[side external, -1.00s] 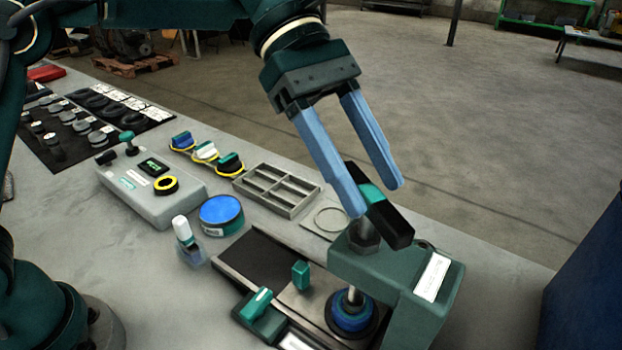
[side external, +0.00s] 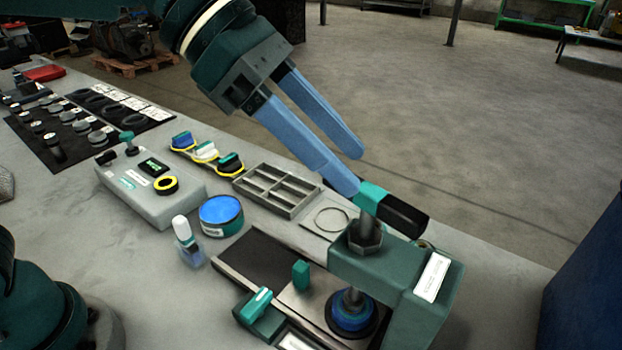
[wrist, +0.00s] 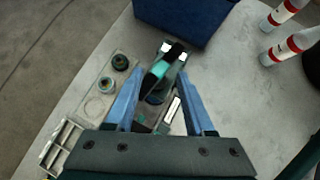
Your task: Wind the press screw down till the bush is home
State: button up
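The green press (side external: 405,270) stands at the front right of the bench. Its screw (side external: 367,228) runs down through the top arm and carries a black cross handle (side external: 402,213) with a teal middle. Under the screw sits a blue ringed part (side external: 352,316), seemingly the bush, in a dark round seat; how deep it sits I cannot tell. My gripper (side external: 350,172) is tilted, its two blue fingers spread apart. The near fingertip overlaps the handle's left end; contact is unclear. In the wrist view the handle (wrist: 163,68) shows between the open fingers (wrist: 160,80).
A grey compartment tray (side external: 277,190), a blue round tin (side external: 221,213) and a small white-capped bottle (side external: 186,240) stand left of the press. A grey control box (side external: 150,190) lies farther left. A blue bin (side external: 590,280) stands at the right.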

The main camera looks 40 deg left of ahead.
jog(key=r+m, duration=0.1)
jog(key=m, duration=0.2)
jog(key=w+r+m, duration=0.1)
jog(key=m, duration=0.2)
jog(key=r+m+g, duration=0.1)
jog(key=m, duration=0.2)
jog(key=shift+w+d+m, duration=0.3)
jog(key=shift+w, duration=0.05)
jog(key=m, duration=0.4)
jog(key=w+m, duration=0.1)
jog(key=m, duration=0.3)
jog(key=w+d+m+g, duration=0.1)
jog(key=m, duration=0.3)
jog(key=shift+r, duration=0.2)
